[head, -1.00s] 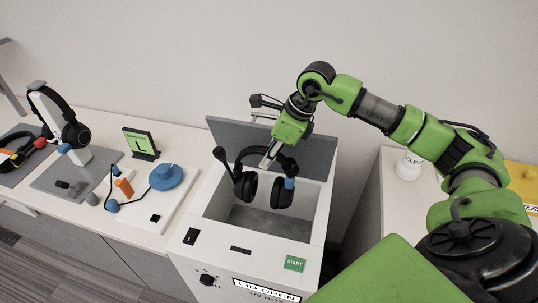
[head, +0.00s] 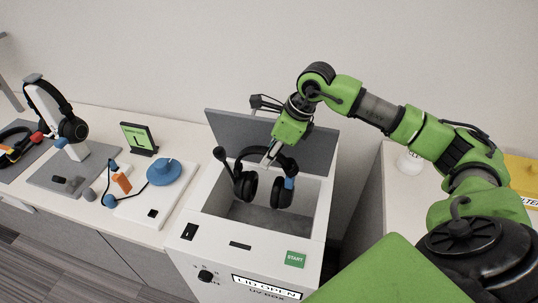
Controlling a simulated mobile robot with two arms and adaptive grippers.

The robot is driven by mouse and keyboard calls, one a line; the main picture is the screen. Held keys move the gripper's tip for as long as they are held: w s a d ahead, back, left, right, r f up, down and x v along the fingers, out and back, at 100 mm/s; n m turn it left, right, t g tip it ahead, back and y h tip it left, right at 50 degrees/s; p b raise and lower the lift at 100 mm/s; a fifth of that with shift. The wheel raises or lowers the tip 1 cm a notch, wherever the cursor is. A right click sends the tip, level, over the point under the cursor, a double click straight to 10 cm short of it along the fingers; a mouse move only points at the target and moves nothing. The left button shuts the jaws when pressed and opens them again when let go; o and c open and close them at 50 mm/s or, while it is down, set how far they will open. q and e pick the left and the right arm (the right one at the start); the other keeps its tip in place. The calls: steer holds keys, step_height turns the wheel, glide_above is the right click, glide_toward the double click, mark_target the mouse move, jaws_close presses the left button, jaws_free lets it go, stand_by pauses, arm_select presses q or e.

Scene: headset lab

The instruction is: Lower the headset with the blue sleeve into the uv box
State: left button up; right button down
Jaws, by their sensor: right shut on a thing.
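The black headset with the blue sleeve (head: 246,185) hangs over the open mouth of the uv box (head: 207,232). The blue sleeve (head: 289,183) is on its right side, just above the right ear cup. My right gripper (head: 270,156) is shut on the headband from above. The ear cups show against the inside of the box, around rim height; I cannot tell exactly how deep they are. The box's grey lid (head: 240,130) stands open at the back, and the front label reads LID OPEN. My left gripper is not in view.
Another black headset (head: 72,127) hangs on a white stand at the left. A green-screened sign (head: 139,138) and a white board (head: 150,208) with a blue round thing (head: 164,172) stand left of the box. A white container (head: 409,163) stands right.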

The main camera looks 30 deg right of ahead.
mark_target(266, 150)
steer(key=shift+f+b, duration=0.55)
steer(key=shift+f, duration=0.15)
steer(key=shift+r, duration=0.2)
steer(key=shift+r+p, duration=1.7)
steer(key=shift+r, duration=0.8)
steer(key=shift+b, duration=0.5)
steer(key=shift+f, duration=0.2)
stand_by(0.3)
